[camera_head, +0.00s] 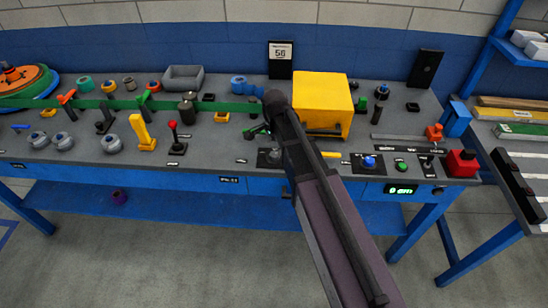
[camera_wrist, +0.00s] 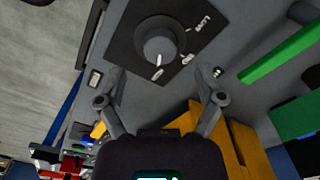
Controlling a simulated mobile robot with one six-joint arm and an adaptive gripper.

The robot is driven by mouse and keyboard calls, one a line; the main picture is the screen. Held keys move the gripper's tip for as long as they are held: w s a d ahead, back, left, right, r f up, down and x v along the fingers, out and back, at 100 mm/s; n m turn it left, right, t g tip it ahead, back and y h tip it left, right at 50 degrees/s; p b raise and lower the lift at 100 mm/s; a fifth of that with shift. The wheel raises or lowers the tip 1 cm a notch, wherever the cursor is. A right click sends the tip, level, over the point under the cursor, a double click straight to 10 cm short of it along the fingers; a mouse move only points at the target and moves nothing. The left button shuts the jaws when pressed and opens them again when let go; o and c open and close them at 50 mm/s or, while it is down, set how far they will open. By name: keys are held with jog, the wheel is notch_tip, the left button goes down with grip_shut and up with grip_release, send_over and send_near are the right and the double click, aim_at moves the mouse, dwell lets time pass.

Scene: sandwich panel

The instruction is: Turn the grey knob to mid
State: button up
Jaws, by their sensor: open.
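The grey knob (camera_wrist: 160,45) is round and sits on a dark square plate (camera_wrist: 125,48) in the wrist view. A white pointer mark shows on its lower edge, on the side towards my gripper. White lettering stands on the plate to the knob's right; one label seems to read LOW, the others are too small to read. My gripper (camera_wrist: 162,80) is open and empty, its two fingers spread apart short of the knob, one towards each side. In the head view the dark plate (camera_head: 265,163) shows beside my arm, which partly covers that area.
A yellow box (camera_head: 322,97) stands right behind my arm. A green bar (camera_wrist: 278,54) lies to the right in the wrist view. A blue button (camera_head: 369,162) and a red block (camera_head: 461,163) are farther right.

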aim_at(274, 154)
jog(key=shift+f+b, duration=1.6)
jog(key=shift+f, duration=0.35)
jog(key=shift+c, duration=0.2)
jog(key=c, duration=1.1)
